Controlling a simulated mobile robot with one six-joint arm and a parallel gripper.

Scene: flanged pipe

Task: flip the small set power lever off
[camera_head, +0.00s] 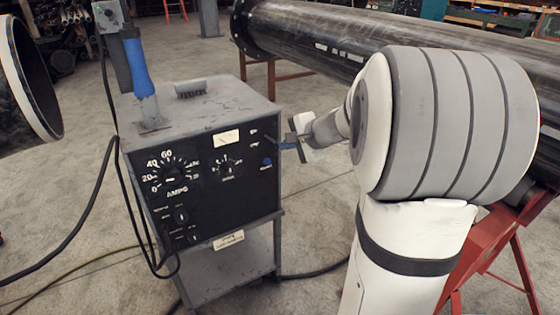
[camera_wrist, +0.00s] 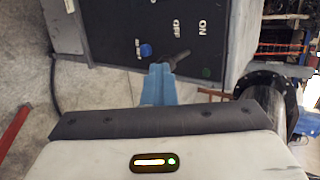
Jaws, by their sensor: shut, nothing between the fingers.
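The grey power set (camera_head: 200,165) has a black front panel with dials. In the wrist view its panel (camera_wrist: 115,22) carries the printed words OFF and ON, seen sideways. A small dark lever (camera_wrist: 178,58) sticks out below the OFF word in the picture. My gripper (camera_wrist: 160,70) has its blue fingers shut, with the tips right at the lever. I cannot tell whether they touch it. In the head view my gripper (camera_head: 287,145) is at the right edge of the panel, and the lever is hard to make out there.
A blue knob (camera_wrist: 145,50) is left of the lever, and a green spot (camera_wrist: 206,72) is right of it. A blue-handled tool (camera_head: 138,68) and a brush (camera_head: 190,88) are on the set's top. A large pipe (camera_head: 330,48) runs behind; cables lie on the floor.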

